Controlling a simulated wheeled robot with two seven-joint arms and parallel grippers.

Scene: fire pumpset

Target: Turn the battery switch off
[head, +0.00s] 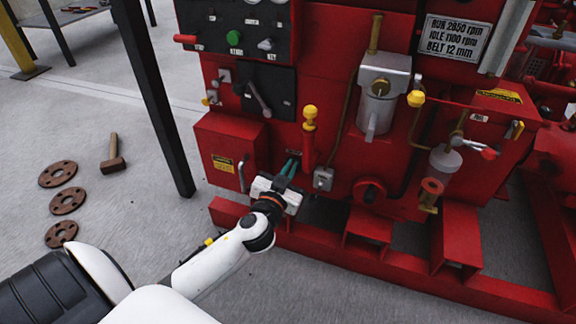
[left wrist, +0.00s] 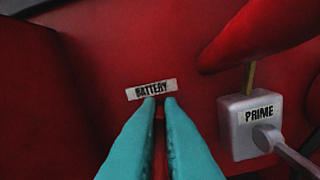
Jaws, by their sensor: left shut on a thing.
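The BATTERY label (left wrist: 151,89) is on the red panel, just beyond my fingertips in the left wrist view. My left gripper (head: 289,168) reaches the lower front of the red pumpset, below that label. Its two teal fingers (left wrist: 160,102) are nearly together, closed on the battery switch. The switch is mostly hidden by the fingers; only a thin dark red strip shows between them. I cannot tell its turned position. My right gripper is in neither view.
A grey PRIME box (left wrist: 247,135) with a lever sits close on the right of my fingers. A red battery box (head: 228,152) is on the left.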

